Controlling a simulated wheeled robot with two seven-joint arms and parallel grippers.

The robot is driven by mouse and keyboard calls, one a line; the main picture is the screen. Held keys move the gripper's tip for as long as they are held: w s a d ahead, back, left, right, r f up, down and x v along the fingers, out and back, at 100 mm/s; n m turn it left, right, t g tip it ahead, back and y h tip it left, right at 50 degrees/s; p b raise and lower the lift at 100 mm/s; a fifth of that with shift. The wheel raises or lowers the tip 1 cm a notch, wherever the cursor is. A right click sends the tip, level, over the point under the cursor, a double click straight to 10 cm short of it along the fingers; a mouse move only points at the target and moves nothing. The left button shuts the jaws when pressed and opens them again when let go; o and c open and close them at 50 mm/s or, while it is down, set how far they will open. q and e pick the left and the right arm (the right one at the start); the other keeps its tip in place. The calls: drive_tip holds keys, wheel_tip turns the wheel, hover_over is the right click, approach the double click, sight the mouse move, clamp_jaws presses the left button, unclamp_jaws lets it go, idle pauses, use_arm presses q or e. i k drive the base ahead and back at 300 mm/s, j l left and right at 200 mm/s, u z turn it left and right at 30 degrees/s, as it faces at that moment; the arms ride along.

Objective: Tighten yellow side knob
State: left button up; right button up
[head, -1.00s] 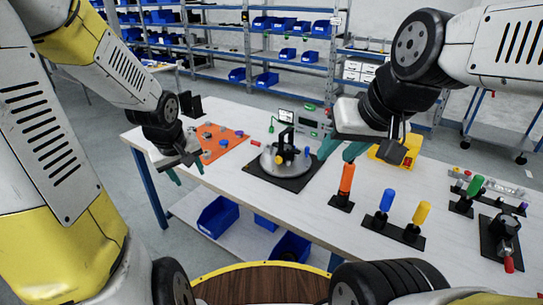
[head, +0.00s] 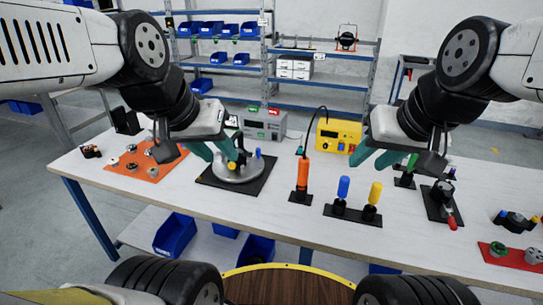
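The yellow side knob (head: 232,166) is on the front of a round silver can (head: 237,174), which has a black upright handle and a blue knob (head: 258,153). The can sits on a black square mat (head: 212,181). My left gripper (head: 224,160) is over the left part of the can, its teal fingers apart and close to the yellow knob. I cannot tell whether a finger touches the knob or handle. My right gripper (head: 367,163) is open and empty above the table, right of the yellow box.
An orange mat (head: 150,172) with small parts lies left of the can. Orange (head: 302,175), blue (head: 343,188) and yellow (head: 375,193) handled tools stand right of it. A grey device (head: 265,122) and yellow box (head: 340,136) are behind. The table's front strip is clear.

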sight(232, 166)
drive_tip(key=i+j+z, duration=0.1)
drive_tip(key=j+z, duration=1.2)
drive_tip(key=k+j, duration=0.1)
drive_tip(key=j, duration=0.35)
drive_tip(key=k+j+z, duration=0.1)
drive_tip(key=j, duration=0.3)
drive_tip(key=k+j, duration=0.1)
drive_tip(key=j, duration=0.35)
drive_tip(key=k+j+z, duration=0.15)
drive_tip(key=j, duration=0.7)
drive_tip(key=k+j+z, duration=0.1)
drive_tip(key=j, duration=0.3)
drive_tip(key=k, duration=0.1)
